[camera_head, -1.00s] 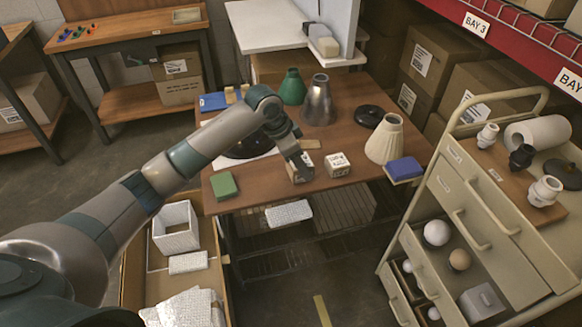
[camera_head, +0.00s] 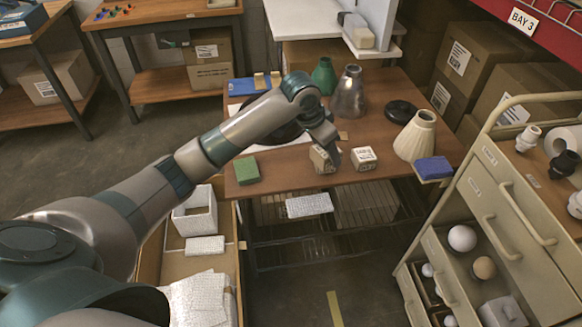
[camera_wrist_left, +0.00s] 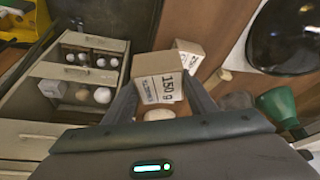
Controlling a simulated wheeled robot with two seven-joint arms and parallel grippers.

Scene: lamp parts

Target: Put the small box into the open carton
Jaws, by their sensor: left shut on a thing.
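A small cardboard box (camera_head: 320,160) with a printed label is held by my left gripper (camera_head: 328,150) at the front edge of the brown table. In the left wrist view the same box (camera_wrist_left: 158,88) sits between the fingers and its label reads 150 g. The gripper is shut on it, and the box looks slightly raised and tilted. A second small box (camera_head: 363,159) stands on the table just to its right. The open carton (camera_head: 228,262) is on the lower left, below table height, partly hidden by my left arm. My right gripper is not in view.
The carton holds a white open box (camera_head: 196,222) and silvery wrapped pieces (camera_head: 200,295). A green block (camera_head: 246,170) lies at the table's left front corner. A pleated lampshade (camera_head: 416,138) and blue block (camera_head: 434,168) stand right. A drawer cart (camera_head: 500,200) is at right.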

